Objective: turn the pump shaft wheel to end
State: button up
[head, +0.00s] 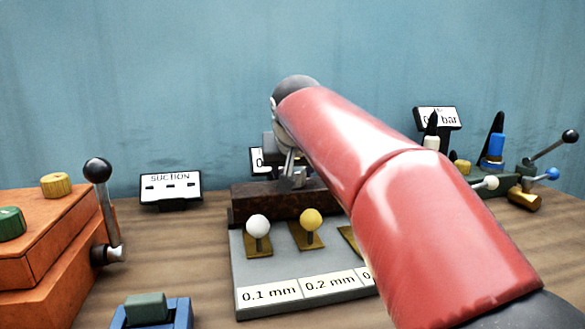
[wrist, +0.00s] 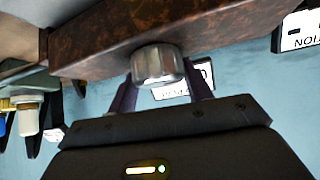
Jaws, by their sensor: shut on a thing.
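The pump shaft wheel (wrist: 154,64) is a short silver metal knob on the side of a rusty brown block (wrist: 120,38) in the wrist view. My gripper (wrist: 162,79) has one dark finger on each side of the wheel and is shut on it. In the head view the brown block (head: 290,201) stands behind the grey plate, and my gripper (head: 291,172) is just above it. My red arm hides much of that area, and I cannot make out the wheel clearly there.
A grey plate (head: 258,272) carries white and yellow knobs with gap labels. An orange box (head: 50,235) with a black-knobbed lever (head: 98,171) stands at left. A SUCTION sign (head: 170,188) is behind. Valves with levers (head: 525,185) stand at right.

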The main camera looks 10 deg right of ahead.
dwell(0.4)
jog(key=o, duration=1)
jog(key=v, duration=0.7)
jog(key=shift+s+a+r, duration=0.15)
jog(key=shift+s+r, duration=0.1)
jog(key=shift+s, duration=0.05)
